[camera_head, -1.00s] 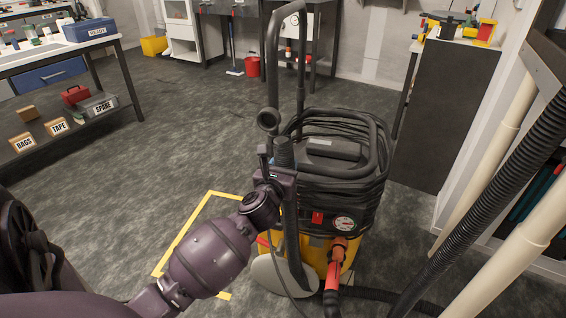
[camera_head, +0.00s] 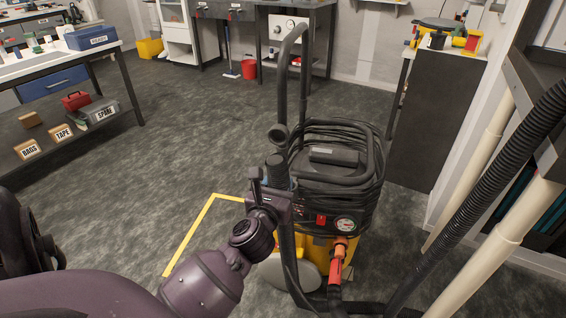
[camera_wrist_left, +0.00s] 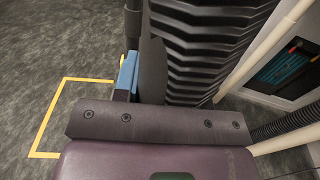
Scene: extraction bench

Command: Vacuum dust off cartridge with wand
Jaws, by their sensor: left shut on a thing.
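My left gripper (camera_head: 272,190) is shut on a black tube, seemingly the wand (camera_head: 286,240), which stands nearly upright in front of the vacuum. The vacuum (camera_head: 335,190) has a black top wrapped in coiled hose, a yellow base, a gauge and a red-orange fitting (camera_head: 338,265). I cannot make out the cartridge or any dust. My right gripper is not in view.
A bench (camera_head: 110,48) with a shelf of labelled boxes stands at the left. A dark cabinet (camera_head: 435,120) stands behind the vacuum at right. Cream pipes (camera_head: 500,240) and a ribbed hose (camera_head: 480,190) run along the right. The floor (camera_head: 170,130) is clear at left.

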